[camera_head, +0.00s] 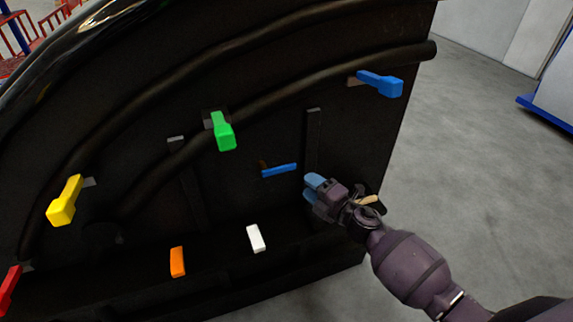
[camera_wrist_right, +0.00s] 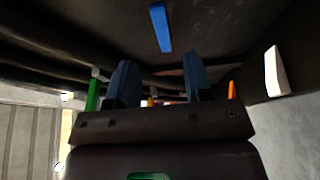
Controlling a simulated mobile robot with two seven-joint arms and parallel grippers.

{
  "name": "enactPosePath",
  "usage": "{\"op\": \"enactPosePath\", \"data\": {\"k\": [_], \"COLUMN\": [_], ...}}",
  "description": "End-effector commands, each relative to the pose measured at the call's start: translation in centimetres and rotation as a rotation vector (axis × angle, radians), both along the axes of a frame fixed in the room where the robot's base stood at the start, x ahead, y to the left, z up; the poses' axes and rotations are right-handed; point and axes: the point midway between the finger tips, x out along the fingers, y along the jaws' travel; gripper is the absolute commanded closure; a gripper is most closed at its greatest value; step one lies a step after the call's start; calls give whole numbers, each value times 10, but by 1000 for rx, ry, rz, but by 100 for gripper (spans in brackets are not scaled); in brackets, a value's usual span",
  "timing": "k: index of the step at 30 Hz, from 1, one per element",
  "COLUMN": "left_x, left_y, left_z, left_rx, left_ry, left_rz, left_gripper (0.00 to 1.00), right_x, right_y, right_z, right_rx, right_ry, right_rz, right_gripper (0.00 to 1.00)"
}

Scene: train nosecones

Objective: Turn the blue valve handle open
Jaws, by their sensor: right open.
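A slim blue handle (camera_head: 279,170) lies nearly level on the dark panel in the head view, its right end slightly raised. A blue bar, apparently the same handle, shows at the top of the right wrist view (camera_wrist_right: 160,27), beyond the fingers. A second, chunkier blue handle (camera_head: 382,84) sits at the panel's upper right. My right gripper (camera_head: 311,187) is open just right of the slim handle, with a visible gap between them. Its two blue fingers (camera_wrist_right: 159,72) stand apart and empty in the wrist view. My left gripper is not in view.
Other handles on the panel are green (camera_head: 223,131), yellow (camera_head: 65,200), red (camera_head: 9,290), orange (camera_head: 177,262) and white (camera_head: 256,238). A thick dark pipe (camera_head: 290,93) curves above the slim blue handle. Open grey floor (camera_head: 480,170) lies to the right.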

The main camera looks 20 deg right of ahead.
Motion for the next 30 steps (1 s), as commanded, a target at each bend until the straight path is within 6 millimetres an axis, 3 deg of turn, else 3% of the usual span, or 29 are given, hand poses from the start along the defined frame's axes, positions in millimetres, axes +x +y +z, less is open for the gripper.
{"op": "enactPosePath", "data": {"k": [16,21,30], "left_x": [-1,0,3], "left_y": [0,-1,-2], "left_z": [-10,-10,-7], "left_rx": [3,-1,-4], "left_ry": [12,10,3], "left_rz": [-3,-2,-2], "left_gripper": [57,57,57], "right_x": [76,88,91], "right_y": [35,40,41], "right_z": [-1,0,1], "right_rx": [3,3,3], "right_ry": [1,1,0], "right_rz": [-1,-2,-2], "right_gripper": [53,53,53]}}
